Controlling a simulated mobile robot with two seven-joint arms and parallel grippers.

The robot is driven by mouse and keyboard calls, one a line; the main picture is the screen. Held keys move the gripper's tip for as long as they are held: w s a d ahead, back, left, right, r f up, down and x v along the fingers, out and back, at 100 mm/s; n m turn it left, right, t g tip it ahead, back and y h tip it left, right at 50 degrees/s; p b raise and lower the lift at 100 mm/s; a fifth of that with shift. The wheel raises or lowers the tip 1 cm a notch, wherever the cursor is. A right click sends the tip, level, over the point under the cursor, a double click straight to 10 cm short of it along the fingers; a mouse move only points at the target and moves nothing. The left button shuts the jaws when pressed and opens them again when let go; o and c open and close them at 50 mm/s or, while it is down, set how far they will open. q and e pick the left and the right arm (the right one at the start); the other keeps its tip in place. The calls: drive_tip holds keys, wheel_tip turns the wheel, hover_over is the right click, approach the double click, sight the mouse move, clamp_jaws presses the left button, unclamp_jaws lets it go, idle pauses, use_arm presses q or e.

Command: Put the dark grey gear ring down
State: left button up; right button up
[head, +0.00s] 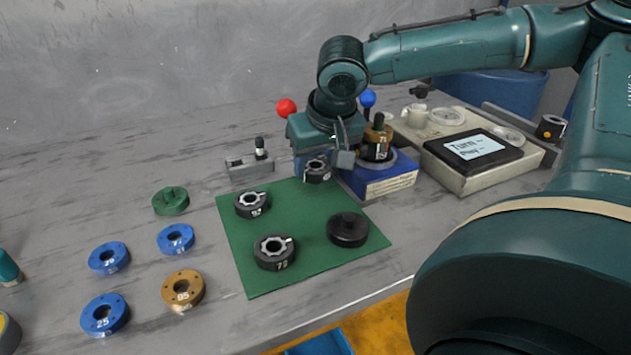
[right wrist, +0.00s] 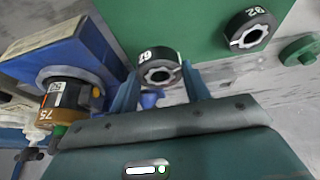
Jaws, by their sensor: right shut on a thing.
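The dark grey gear ring (head: 317,173) is between the fingers of my right gripper (head: 322,162), by the back right part of the green mat (head: 301,252). In the right wrist view the ring (right wrist: 158,57) shows a white number, with a finger on each side of it. The gripper is shut on it. Whether the ring touches the mat cannot be told. Two other dark rings lie on the mat, one at the left (head: 252,205) and one at the front (head: 274,253). My left gripper is not in view.
A blue stand (head: 385,181) with a brown and black stack (head: 377,145) is close right of the gripper. Blue rings (head: 105,314), a brown ring (head: 183,290) and a green disc (head: 171,201) lie left.

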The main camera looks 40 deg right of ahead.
sight(319, 169)
wheel_tip(319, 169, down, 3)
drive_tip(key=shift+r+b, duration=0.1)
drive_tip(key=shift+b, duration=0.4)
drive_tip(key=shift+f, duration=0.25)
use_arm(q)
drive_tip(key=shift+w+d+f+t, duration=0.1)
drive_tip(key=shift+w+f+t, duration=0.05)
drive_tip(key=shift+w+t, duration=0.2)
use_arm(e)
drive_tip(key=shift+r, duration=0.1)
drive_tip(key=shift+f, duration=0.2)
drive_tip(key=o, duration=1.2)
